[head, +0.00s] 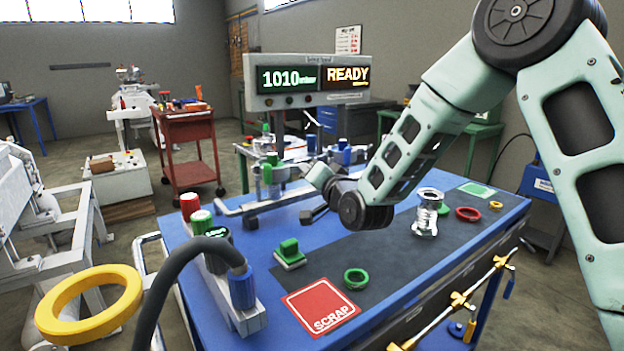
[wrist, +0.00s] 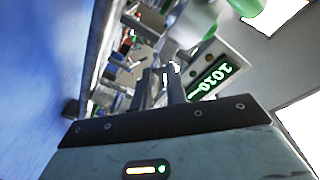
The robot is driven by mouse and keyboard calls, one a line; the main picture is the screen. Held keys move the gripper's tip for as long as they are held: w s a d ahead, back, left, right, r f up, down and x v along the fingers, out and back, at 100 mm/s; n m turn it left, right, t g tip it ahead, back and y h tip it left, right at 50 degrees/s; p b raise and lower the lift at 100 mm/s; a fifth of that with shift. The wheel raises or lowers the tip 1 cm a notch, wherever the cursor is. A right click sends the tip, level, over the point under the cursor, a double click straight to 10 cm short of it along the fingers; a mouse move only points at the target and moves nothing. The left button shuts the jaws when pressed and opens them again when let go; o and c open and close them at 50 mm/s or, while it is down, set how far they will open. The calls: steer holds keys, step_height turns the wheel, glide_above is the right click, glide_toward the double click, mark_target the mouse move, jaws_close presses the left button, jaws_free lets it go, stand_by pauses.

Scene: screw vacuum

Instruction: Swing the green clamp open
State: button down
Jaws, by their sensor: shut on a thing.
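A green clamp piece (head: 267,173) shows in the head view on the grey metal fitting at the back of the blue bench. My gripper (head: 304,169) reaches it from the right, with its fingers pointing left and away. In the wrist view the two dark fingers of my gripper (wrist: 165,78) are close together, with a small pale metal part between them. I take this part to be the clamp's, but no green shows there. My gripper and wrist hide part of the fitting.
A display panel (head: 312,80) reading 1010 and READY stands just behind the fitting; it also tilts close by in the wrist view (wrist: 212,76). Blue knobs (head: 345,156) stand right of my gripper. A metal flanged part (head: 427,212) and a green ring (head: 356,278) sit nearer.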

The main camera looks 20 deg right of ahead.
steer(key=shift+s+a+f+b, duration=0.1)
steer(key=shift+s+a+b, duration=0.6)
steer(key=shift+s, duration=0.35)
steer(key=shift+s+a, duration=0.25)
steer(key=shift+a, duration=0.05)
steer(key=c, duration=1.4)
jaws_free()
steer(key=shift+a, duration=0.1)
steer(key=shift+w+d, duration=0.1)
steer(key=shift+d, duration=0.15)
steer(key=s+d+b, duration=0.2)
steer(key=s+b, duration=0.4)
steer(key=s, duration=0.5)
steer(key=shift+s+d, duration=0.2)
steer(key=shift+s, duration=0.2)
